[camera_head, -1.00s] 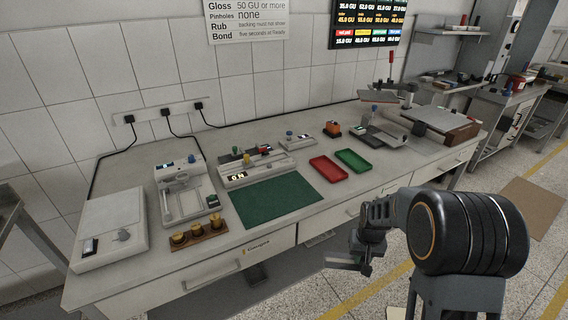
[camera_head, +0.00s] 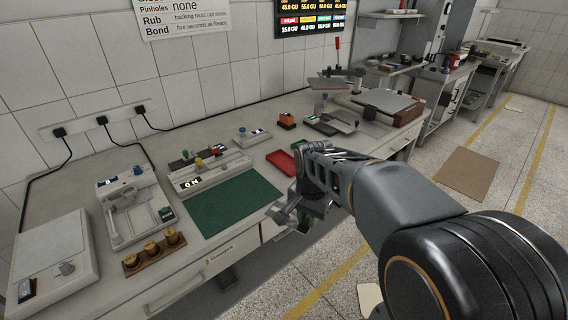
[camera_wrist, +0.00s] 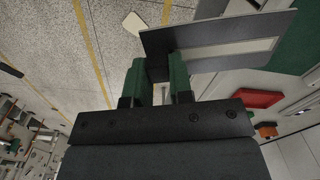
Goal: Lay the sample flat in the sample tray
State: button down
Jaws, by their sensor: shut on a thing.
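My gripper (camera_head: 288,214) is in front of the bench's front edge. In the wrist view, its green-padded fingers (camera_wrist: 160,82) are shut on the sample (camera_wrist: 215,62), a dark flat sheet with a pale stripe. I cannot tell which tray is the sample tray.
A green mat (camera_head: 235,204) lies left of the red tray. Behind it stands a grey device with a lit display (camera_head: 210,172). Brass weights (camera_head: 152,249) sit in a wooden rack at the front left. An orange block (camera_head: 287,120) stands behind the red tray.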

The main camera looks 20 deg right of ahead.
aim_at(285, 163)
jog(key=i, duration=0.95)
